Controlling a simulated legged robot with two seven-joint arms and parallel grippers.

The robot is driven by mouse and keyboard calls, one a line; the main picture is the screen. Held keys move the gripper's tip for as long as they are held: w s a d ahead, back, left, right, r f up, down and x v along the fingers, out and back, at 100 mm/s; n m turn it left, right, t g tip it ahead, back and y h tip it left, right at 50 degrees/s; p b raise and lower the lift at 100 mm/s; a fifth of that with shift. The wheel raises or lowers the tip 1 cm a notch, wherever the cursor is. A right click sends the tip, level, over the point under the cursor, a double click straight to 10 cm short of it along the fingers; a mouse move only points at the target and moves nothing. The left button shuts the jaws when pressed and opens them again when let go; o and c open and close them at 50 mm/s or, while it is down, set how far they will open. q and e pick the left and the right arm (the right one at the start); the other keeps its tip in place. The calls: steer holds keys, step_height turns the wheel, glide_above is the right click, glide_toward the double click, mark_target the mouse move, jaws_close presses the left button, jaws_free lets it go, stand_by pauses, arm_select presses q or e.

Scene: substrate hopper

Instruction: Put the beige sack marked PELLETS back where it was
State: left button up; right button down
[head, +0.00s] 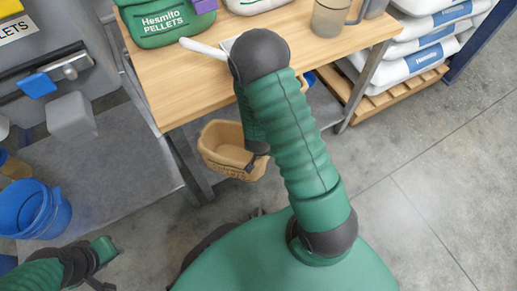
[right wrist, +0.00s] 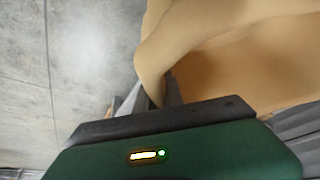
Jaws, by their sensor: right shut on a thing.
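The beige sack (head: 218,137) is open-topped, with dark lettering on its front too small to read surely. It hangs below the table's front edge in the head view. My right gripper (head: 258,158) is shut on its rim at the right side. In the right wrist view the fingers (right wrist: 155,92) pinch the rim of the beige sack (right wrist: 205,40), which fills the upper right. I cannot tell whether its base touches anything. My left gripper (head: 103,262) is at the lower left, away from the sack; its finger opening is unclear.
A wooden table (head: 180,85) holds a green sack (head: 160,27) marked Hesmito PELLETS, a white scoop-like item (head: 203,47) and a clear jug (head: 330,16). White bags (head: 410,50) lie on a pallet (head: 400,95) at right. A blue bucket (head: 35,210) stands at left. Floor at right is clear.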

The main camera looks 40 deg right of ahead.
steer(key=w, duration=0.1)
steer(key=w+f+b, duration=0.1)
steer(key=w+d+b, duration=0.1)
steer(key=shift+w+f, duration=0.15)
steer(key=shift+w, duration=0.25)
steer(key=c, duration=1.5)
jaws_free()
steer(key=shift+o, duration=0.2)
